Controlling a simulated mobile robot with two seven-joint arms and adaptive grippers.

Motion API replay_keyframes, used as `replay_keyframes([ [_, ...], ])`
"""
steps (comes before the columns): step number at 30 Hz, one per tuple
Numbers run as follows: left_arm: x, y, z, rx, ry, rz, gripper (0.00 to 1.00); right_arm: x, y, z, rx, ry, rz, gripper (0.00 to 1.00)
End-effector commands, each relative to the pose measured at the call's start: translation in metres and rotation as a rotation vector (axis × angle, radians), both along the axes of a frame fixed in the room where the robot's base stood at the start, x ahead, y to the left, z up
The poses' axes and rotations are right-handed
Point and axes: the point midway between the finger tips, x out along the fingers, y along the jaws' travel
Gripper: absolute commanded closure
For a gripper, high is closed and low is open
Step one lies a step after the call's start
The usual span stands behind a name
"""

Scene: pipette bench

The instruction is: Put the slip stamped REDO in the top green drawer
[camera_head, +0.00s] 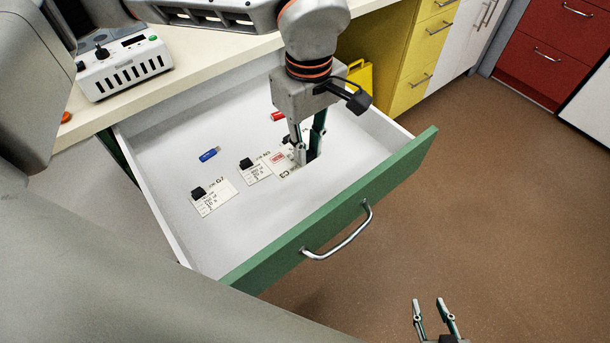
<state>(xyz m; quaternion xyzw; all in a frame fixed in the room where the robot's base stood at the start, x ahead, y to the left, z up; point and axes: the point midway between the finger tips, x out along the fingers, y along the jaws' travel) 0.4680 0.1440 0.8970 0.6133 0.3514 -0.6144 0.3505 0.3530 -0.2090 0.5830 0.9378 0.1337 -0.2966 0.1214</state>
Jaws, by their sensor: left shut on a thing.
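The green-fronted drawer (345,215) is pulled open below the bench top, with a white interior and a metal handle. My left gripper (308,158) reaches down inside it, shut on a white slip (279,158) with a red stamp. The stamp's letters are too small to read, and the gripper hides part of the slip. Two other white slips with black clips lie to its left on the drawer floor, a middle slip (256,172) and a slip marked G7 (215,203). My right gripper (434,309) is open and empty over the floor at the bottom edge.
A blue stick (209,155) and a red stick (278,117) lie in the drawer. A white slotted device (125,70) stands on the bench top (200,62). Yellow drawers (412,70) and red drawers (550,50) stand behind. The brown floor at right is clear.

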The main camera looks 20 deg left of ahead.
Motion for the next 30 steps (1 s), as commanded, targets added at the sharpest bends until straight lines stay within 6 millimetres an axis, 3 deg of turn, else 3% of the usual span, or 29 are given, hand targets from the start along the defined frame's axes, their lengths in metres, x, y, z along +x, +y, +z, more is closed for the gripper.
replay_keyframes([
  [3, -0.001, 0.000, -0.033, 0.000, 0.006, -0.001, 0.96, -0.001, -0.002, -0.005, -0.005, 0.004, -0.001, 0.68],
  [7, -0.001, 0.000, -0.056, -0.001, 0.004, 0.000, 0.96, 0.001, -0.004, -0.008, -0.012, 0.004, -0.001, 0.68],
  [16, 0.000, 0.000, -0.076, 0.000, 0.000, 0.000, 0.96, 0.005, -0.005, -0.005, -0.015, -0.006, -0.002, 0.68],
  [24, 0.000, 0.000, -0.112, 0.000, 0.002, 0.001, 0.96, 0.002, -0.006, -0.011, -0.020, 0.001, 0.001, 0.68],
  [30, 0.001, 0.000, -0.111, 0.000, -0.002, 0.000, 0.96, 0.003, -0.007, -0.010, -0.022, 0.000, 0.002, 0.68],
])
